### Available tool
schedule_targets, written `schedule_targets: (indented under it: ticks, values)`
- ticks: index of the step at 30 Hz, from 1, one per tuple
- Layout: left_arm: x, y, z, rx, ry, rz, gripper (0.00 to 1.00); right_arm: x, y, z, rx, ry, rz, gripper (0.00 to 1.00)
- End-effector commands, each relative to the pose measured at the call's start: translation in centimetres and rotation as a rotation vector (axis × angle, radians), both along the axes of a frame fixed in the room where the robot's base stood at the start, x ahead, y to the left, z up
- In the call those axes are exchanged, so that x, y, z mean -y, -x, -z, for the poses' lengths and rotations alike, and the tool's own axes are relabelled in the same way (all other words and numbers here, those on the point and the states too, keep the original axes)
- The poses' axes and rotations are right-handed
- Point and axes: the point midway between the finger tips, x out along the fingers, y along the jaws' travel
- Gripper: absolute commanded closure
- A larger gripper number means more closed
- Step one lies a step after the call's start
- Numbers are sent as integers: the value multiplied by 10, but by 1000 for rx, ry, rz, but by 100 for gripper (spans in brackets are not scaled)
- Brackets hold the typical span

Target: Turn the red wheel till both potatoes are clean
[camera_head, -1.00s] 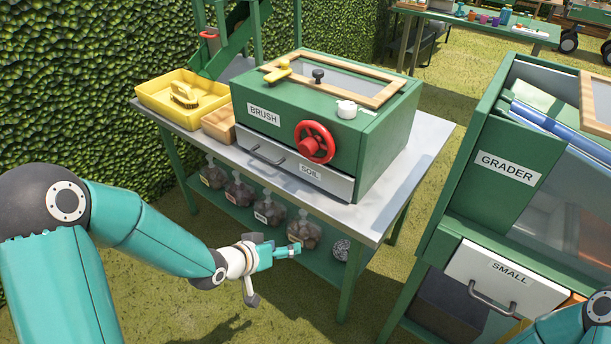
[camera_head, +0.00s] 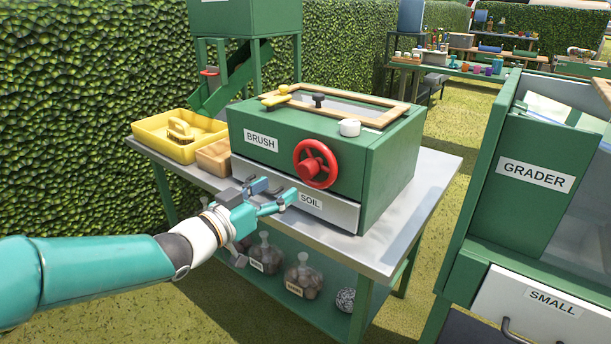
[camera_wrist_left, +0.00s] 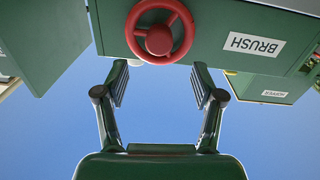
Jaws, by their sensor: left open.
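The red wheel (camera_head: 315,164) is on the front of the green brush box (camera_head: 375,172). In the left wrist view the red wheel (camera_wrist_left: 160,31) sits beyond and between my fingertips. My left gripper (camera_head: 278,193) is open and empty, in front of the soil drawer (camera_head: 325,204) and just left of and below the wheel, apparently apart from it. In the wrist view my left gripper (camera_wrist_left: 160,85) has its two fingers spread. No potatoes can be made out; the inside of the box is hidden. My right gripper is out of view.
The box stands on a grey table (camera_head: 425,207). A yellow tray (camera_head: 160,142) with a brush and a wooden block (camera_head: 214,157) are to its left. Bags (camera_head: 303,276) sit on the lower shelf. The green grader (camera_head: 500,205) stands at right, with a grassy gap between.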

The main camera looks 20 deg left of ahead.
Motion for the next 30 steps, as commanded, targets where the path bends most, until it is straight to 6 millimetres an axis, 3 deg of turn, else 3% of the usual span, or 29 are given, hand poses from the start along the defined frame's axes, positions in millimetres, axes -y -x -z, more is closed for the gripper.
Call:
schedule_targets:
  ticks: [6, 13, 26, 30]
  values:
    - [19, -45, 1, -1, 0, 2, 32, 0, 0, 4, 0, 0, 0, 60]
    - [32, -77, 1, -1, 0, 1, 32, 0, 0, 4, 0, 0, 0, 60]
    - [36, -88, 1, -1, 0, 0, 32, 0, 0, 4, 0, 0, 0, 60]
    - [36, -88, 1, -1, 0, 1, 50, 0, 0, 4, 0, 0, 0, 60]
